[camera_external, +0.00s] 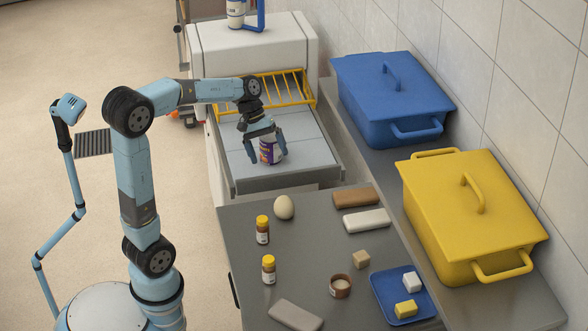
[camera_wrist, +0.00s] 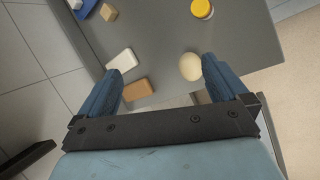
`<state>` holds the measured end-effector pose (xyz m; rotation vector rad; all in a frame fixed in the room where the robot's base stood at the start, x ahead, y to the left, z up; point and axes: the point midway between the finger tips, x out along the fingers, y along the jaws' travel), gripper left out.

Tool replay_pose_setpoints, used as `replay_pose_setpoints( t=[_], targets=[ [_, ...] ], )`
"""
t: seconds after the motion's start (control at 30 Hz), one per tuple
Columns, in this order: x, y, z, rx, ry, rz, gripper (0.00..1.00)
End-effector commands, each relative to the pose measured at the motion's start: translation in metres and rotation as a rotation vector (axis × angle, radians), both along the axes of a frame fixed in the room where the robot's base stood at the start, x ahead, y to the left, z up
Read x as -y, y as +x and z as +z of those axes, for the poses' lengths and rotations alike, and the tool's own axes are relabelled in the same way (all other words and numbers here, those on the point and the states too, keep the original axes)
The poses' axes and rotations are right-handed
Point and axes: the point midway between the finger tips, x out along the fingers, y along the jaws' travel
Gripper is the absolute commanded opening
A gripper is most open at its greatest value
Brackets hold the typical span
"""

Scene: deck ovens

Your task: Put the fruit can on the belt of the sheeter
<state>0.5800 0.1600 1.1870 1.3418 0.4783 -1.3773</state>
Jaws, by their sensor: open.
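The fruit can (camera_external: 271,149), with a purple and yellow label, appears upright on the grey belt (camera_external: 305,150) of the sheeter (camera_external: 251,42), near its front end. My gripper (camera_external: 267,153) points down over the can, with its two fingers apart on either side of it. In the wrist view my gripper (camera_wrist: 165,67) is also open, and the can does not show there. Whether the fingers touch the can I cannot tell.
A yellow guard grille (camera_external: 275,88) stands behind the belt. The front worktop (camera_external: 300,240) holds an egg (camera_external: 284,207), yellow-capped bottles (camera_external: 263,230), blocks and a blue tray (camera_external: 377,290). Blue (camera_external: 390,95) and yellow (camera_external: 470,210) lidded bins line the wall at right.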

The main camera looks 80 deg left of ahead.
Motion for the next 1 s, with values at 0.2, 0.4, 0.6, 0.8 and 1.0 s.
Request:
replay_pose_setpoints(
  t=[0.2, 0.4, 0.6, 0.8, 1.0],
  targets=[
    [0.066, -0.045, 0.010, 0.089, 0.196, -0.246, 1.00],
    [0.108, -0.090, 0.010, 0.184, 0.375, -0.469, 1.00],
    [0.138, -0.136, 0.004, 0.289, 0.552, -0.693, 1.00],
    [0.155, -0.171, -0.006, 0.390, 0.704, -0.881, 1.00],
    [0.160, -0.187, -0.011, 0.444, 0.782, -0.971, 1.00]
  ],
)
